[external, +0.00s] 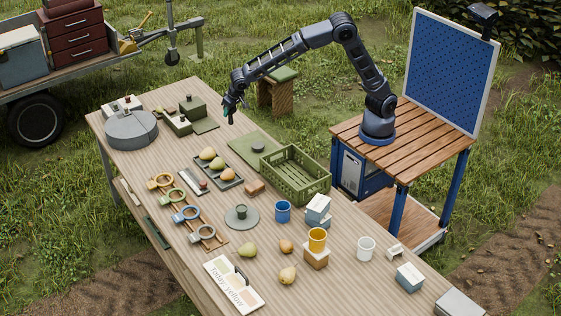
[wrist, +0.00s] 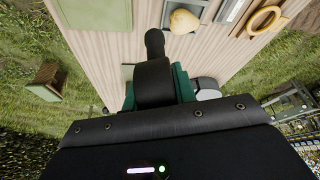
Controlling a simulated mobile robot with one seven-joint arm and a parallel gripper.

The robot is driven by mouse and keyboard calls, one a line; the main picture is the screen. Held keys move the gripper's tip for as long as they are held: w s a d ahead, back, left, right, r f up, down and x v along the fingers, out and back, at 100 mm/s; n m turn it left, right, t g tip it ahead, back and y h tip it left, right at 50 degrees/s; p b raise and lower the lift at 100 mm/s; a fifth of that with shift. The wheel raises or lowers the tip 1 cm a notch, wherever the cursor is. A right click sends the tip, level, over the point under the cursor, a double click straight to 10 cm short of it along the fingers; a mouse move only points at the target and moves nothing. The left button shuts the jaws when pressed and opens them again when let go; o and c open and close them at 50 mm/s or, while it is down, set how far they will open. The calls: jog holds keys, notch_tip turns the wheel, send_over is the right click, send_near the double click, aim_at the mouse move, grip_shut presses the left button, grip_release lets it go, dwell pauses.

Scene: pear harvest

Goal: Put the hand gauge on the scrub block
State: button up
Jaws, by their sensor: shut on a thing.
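My gripper (external: 228,112) hangs over the far edge of the table, near the green boxes. In the wrist view its green fingers (wrist: 158,88) are closed on a dark tool with a rounded end, which I take for the hand gauge (wrist: 154,43). Its lower part is hidden by the gripper, and it is barely visible in the external view. A small brown block (external: 256,188) lies on the table between the pear tray and the green crate. It may be the scrub block, but I cannot be sure. My gripper is well apart from it.
The green crate (external: 273,184), a tray of pears (external: 230,174) and ring gauges (external: 188,213) stand around the brown block. Cups, blocks and loose pears crowd the near right. A grey round container (external: 131,133) and green boxes (external: 182,122) stand at the far left.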

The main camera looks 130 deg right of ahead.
jog(key=w+a+r+n+t, duration=0.1)
jog(key=w+a+n, duration=0.25)
jog(key=a, duration=1.15)
jog(key=n+y, duration=0.1)
send_over(253, 184)
jog(key=shift+t, duration=0.3)
notch_tip(253, 184, down, 19)
jog(key=shift+a+f, duration=0.1)
jog(key=shift+f, duration=0.15)
jog(key=o, duration=1.1)
jog(key=shift+c, duration=0.2)
